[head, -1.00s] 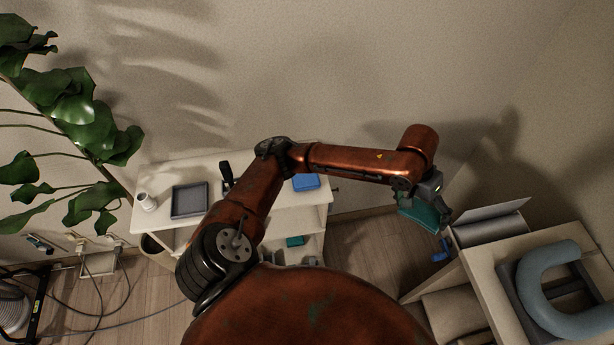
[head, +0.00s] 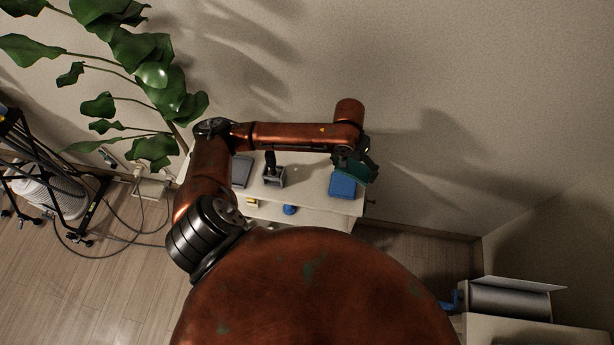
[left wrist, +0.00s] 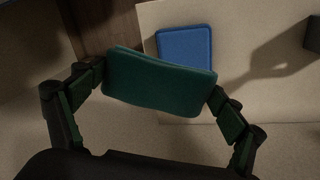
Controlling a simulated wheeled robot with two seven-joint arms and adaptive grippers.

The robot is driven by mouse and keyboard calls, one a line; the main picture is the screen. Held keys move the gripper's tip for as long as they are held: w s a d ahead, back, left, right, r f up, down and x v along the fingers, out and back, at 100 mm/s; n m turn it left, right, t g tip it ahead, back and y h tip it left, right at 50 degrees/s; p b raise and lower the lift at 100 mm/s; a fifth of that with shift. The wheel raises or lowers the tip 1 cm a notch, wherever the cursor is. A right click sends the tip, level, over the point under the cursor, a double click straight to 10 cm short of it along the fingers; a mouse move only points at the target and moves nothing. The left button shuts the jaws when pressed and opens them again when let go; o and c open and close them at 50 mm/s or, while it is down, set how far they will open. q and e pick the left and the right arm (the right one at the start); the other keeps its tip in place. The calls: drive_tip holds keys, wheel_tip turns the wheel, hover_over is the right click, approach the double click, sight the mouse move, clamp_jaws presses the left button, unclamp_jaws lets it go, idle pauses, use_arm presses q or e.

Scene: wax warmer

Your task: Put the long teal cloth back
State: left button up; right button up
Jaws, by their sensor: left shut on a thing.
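The teal cloth (left wrist: 158,82) is a folded dark teal pad held between the two fingers of my left gripper (left wrist: 160,95) in the left wrist view. In the head view the cloth (head: 349,168) hangs at my left gripper (head: 362,168), above the right end of the white cabinet top (head: 313,205). A blue folded cloth (head: 342,187) lies on that top, just below the teal one in the picture; it also shows in the left wrist view (left wrist: 184,55). The teal cloth partly covers it there. My right gripper is not in view.
A grey tray (head: 241,172) and a dark-handled thing in a grey holder (head: 273,176) stand left on the cabinet top. A leafy plant (head: 135,70) is at the upper left. A beige unit with a silver box (head: 508,300) stands at the lower right. Floor lies between.

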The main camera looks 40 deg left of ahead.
use_arm(q)
drive_tip(key=s+a+y+p, duration=0.1)
drive_tip(key=s+a+p, duration=0.25)
drive_tip(key=a, duration=0.45)
drive_tip(key=g+y+p, duration=0.1)
drive_tip(key=p, duration=0.1)
approach(308, 184)
drive_tip(key=shift+a+f, duration=0.1)
drive_tip(key=shift+f, duration=1.35)
wheel_tip(308, 184, down, 4)
drive_tip(key=shift+r+p, duration=0.25)
drive_tip(key=shift+p, duration=0.05)
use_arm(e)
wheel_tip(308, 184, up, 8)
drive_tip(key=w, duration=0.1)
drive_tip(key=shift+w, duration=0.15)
use_arm(q)
drive_tip(key=o, duration=0.6)
drive_tip(key=shift+f, duration=0.1)
drive_tip(key=shift+o, duration=1.1)
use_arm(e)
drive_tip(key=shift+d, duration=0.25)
